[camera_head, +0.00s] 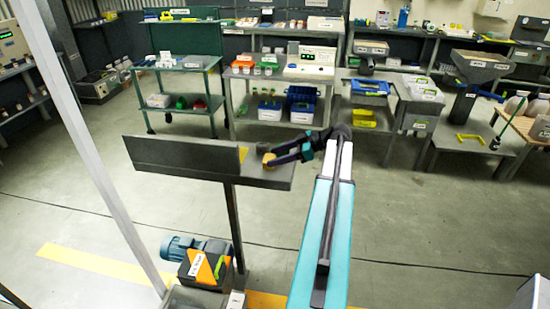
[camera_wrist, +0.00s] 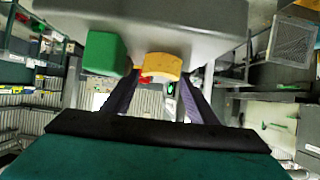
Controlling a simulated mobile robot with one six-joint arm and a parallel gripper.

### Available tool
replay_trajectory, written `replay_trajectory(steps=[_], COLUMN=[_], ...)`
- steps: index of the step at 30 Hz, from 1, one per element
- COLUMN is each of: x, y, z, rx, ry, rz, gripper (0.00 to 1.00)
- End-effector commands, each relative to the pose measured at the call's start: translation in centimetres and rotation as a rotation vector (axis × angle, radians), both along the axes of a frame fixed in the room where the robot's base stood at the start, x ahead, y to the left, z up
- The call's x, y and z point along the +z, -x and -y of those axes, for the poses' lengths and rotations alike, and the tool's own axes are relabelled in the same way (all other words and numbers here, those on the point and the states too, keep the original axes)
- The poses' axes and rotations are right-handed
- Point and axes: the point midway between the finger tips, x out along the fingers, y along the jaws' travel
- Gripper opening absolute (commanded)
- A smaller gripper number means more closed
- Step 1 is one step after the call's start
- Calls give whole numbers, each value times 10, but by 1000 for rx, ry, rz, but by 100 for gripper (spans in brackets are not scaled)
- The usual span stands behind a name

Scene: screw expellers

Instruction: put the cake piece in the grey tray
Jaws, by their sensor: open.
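A small yellow-orange piece (camera_head: 268,158), which I take for the cake piece, sits on the right end of a dark grey ledge (camera_head: 283,178) on a post. My gripper (camera_head: 271,157) reaches in from the right, open, its fingertips at the piece. In the wrist view the piece (camera_wrist: 161,66) shows between the fingertips of my gripper (camera_wrist: 160,82); contact cannot be told. A green block (camera_wrist: 104,53) is beside it there. The ledge's left part has a raised dark grey wall (camera_head: 180,155) that hides what is behind it. I cannot tell whether this is the grey tray.
A small dark object (camera_head: 264,147) stands close behind the piece. A blue motor with an orange-and-black box (camera_head: 205,266) is below the ledge. Loaded benches and shelves (camera_head: 290,70) line the back. The floor at the right front (camera_head: 430,220) is clear.

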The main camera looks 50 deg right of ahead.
Motion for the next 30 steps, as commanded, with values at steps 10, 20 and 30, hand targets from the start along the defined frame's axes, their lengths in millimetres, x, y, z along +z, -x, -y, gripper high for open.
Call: replay_trajectory(steps=[10,20,30], x=[22,45,52], y=[40,74,83], z=[26,47,51], rx=[-2,0,1], ry=[2,0,0], rz=[1,0,0], gripper=[53,53,53])
